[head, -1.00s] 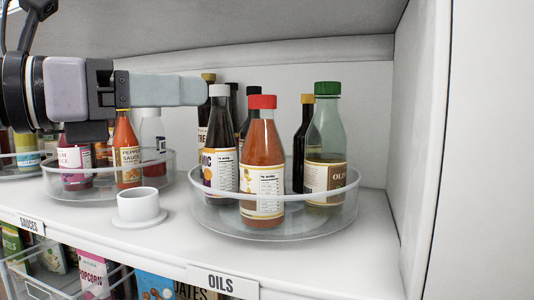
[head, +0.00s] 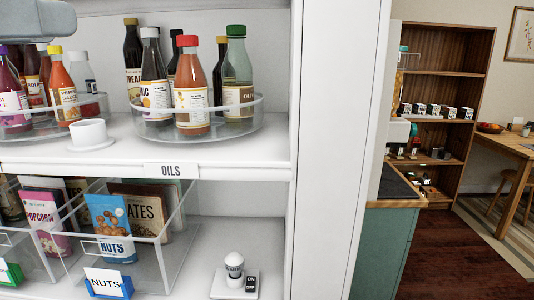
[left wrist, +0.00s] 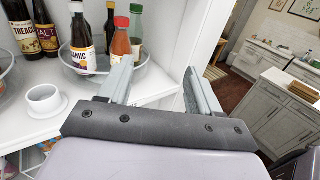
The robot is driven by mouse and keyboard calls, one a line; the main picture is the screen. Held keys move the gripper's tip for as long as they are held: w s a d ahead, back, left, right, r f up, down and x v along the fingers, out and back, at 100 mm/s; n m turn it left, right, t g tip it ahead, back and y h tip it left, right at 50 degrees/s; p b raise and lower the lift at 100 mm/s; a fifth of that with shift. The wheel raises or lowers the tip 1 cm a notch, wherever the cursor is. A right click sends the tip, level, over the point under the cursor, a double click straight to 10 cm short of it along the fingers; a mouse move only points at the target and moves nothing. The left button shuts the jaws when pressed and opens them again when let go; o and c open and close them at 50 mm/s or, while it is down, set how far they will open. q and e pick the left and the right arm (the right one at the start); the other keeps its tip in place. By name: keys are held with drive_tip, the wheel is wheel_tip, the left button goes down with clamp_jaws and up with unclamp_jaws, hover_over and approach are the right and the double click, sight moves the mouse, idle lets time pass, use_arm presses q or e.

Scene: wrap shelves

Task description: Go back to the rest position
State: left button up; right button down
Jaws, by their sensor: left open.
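In the head view only a grey piece of my left gripper (head: 36,20) shows at the top left corner, in front of the upper shelf. In the left wrist view its two fingers (left wrist: 155,88) stand wide apart with nothing between them. The left finger overlaps the view of the oils turntable (left wrist: 80,70), but I see no bottle held. The turntable (head: 250,118) carries several bottles, among them a red-capped sauce bottle (head: 191,90) and a green-capped bottle (head: 238,75), all upright. My right gripper is not in view.
A white cup (head: 88,132) stands on the upper shelf (head: 250,155). Below are clear bins (head: 175,240) with snack packs and a white device (head: 234,275). The cabinet side wall (head: 340,150) bounds the shelves. A green counter (head: 385,245) and open floor (head: 440,250) lie to the right.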

use_arm(q)
drive_tip(key=w+d+f+n+g+y, duration=0.1)
drive_tip(key=w+d+f+n, duration=0.3)
drive_tip(key=f, duration=0.6)
drive_tip(key=w+d+f+n+g+y, duration=0.1)
drive_tip(key=f+n+g, duration=0.1)
drive_tip(key=f+n, duration=0.65)
drive_tip(key=w+d+f+n+g+y, duration=0.1)
drive_tip(key=w+d+f+n, duration=0.2)
drive_tip(key=f, duration=0.9)
drive_tip(key=s+a+f+n+g+y, duration=0.15)
drive_tip(key=s+f+n, duration=0.25)
drive_tip(key=f+n, duration=0.45)
drive_tip(key=s+a+f+n+g+y, duration=0.1)
drive_tip(key=s+a+f+n+y, duration=0.2)
drive_tip(key=f+n, duration=0.5)
drive_tip(key=s+a+f+n+g+y, duration=0.2)
drive_tip(key=s+a+f+n, duration=0.1)
drive_tip(key=s+f+n, duration=0.4)
drive_tip(key=s+a+f+n+g+y, duration=0.1)
drive_tip(key=s+a+f+n+g, duration=0.15)
drive_tip(key=s+f, duration=0.45)
drive_tip(key=w+d+f+t+h+p, duration=0.1)
drive_tip(key=w+d+f+t, duration=0.1)
drive_tip(key=w+f+t, duration=0.3)
drive_tip(key=shift+d+f+t+h, duration=0.4)
drive_tip(key=shift+f+t, duration=0.1)
drive_tip(key=shift+t, duration=0.6)
